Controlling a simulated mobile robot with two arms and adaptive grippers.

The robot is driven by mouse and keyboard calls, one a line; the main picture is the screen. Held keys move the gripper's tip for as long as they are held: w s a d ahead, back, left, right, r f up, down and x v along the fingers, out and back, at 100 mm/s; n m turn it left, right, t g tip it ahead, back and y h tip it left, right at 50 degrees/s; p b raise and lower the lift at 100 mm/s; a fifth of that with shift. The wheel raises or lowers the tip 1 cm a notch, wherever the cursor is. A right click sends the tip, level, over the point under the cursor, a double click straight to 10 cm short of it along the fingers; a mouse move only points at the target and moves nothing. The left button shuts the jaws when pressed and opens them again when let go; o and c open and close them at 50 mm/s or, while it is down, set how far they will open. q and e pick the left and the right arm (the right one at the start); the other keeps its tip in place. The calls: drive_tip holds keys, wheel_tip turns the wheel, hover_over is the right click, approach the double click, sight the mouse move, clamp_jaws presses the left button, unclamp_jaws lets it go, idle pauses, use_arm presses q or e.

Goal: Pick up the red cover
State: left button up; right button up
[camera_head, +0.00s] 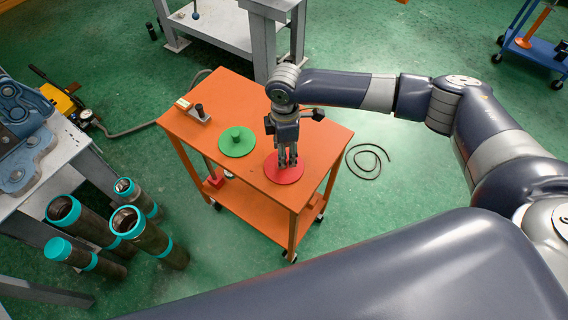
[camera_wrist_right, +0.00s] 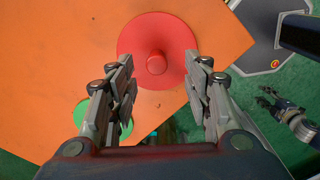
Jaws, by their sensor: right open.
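The red cover (camera_head: 284,172) is a flat round disc lying on the top of the orange cart (camera_head: 232,92). In the right wrist view the red cover (camera_wrist_right: 140,38) shows a round knob (camera_wrist_right: 156,62) at its middle. My right gripper (camera_head: 287,163) points down over the red cover. I cannot tell the exact height of the fingertips above the cover.
A green cover (camera_head: 237,143) with a knob lies beside the red one. A small device (camera_head: 196,112) stands at the cart's left edge. Several pipes (camera_head: 140,228) with teal ends stand at left. A cable (camera_head: 367,160) lies on the floor right of the cart.

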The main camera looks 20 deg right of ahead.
drive_tip(key=shift+f+p, duration=0.3)
drive_tip(key=shift+f, duration=0.35)
drive_tip(key=f+p, duration=0.1)
drive_tip(key=f, duration=0.3)
drive_tip(key=shift+w+f, duration=0.1)
drive_tip(key=shift+w, duration=0.1)
drive_tip(key=shift+c, duration=0.6)
clamp_jaws()
